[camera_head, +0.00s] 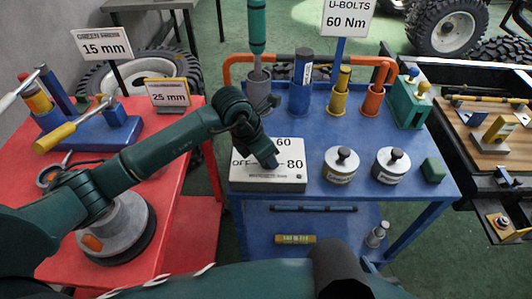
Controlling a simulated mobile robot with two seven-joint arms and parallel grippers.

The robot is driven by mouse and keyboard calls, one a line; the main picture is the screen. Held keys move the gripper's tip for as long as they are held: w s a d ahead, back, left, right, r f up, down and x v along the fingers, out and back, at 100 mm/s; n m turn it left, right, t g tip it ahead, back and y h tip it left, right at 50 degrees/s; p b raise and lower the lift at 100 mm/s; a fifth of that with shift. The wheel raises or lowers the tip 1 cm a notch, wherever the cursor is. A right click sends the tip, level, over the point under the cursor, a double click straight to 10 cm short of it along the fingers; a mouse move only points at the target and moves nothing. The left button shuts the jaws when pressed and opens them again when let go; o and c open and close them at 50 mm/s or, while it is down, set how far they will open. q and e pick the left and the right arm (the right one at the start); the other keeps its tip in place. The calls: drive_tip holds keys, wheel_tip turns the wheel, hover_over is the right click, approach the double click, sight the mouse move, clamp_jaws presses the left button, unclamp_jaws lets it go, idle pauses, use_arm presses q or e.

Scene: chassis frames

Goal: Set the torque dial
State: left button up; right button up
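The torque dial box (268,182) is a pale grey block on the near left of the blue cart. Its face reads OFF on the left, 60 at the top and 80 on the right. My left gripper (270,163) reaches down over the middle of this face. It hides the knob, so I cannot see where the dial points or whether the fingers grip it. A sign (347,18) behind the cart reads "U-BOLTS 60 Nm". My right gripper is not seen.
The blue cart (320,130) also carries two round weights (341,165) (390,165), a green block (433,170) and several tool holders at the back. A red table (180,180) with tools stands at left, a workbench (500,150) at right.

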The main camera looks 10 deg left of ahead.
use_arm(q)
drive_tip(key=shift+n+y, duration=0.4)
drive_tip(key=shift+n, duration=0.7)
drive_tip(key=o, duration=1)
drive_tip(key=shift+t, duration=0.4)
drive_tip(key=shift+r, duration=0.1)
drive_tip(key=b+v, duration=0.1)
drive_tip(key=v, duration=1.2)
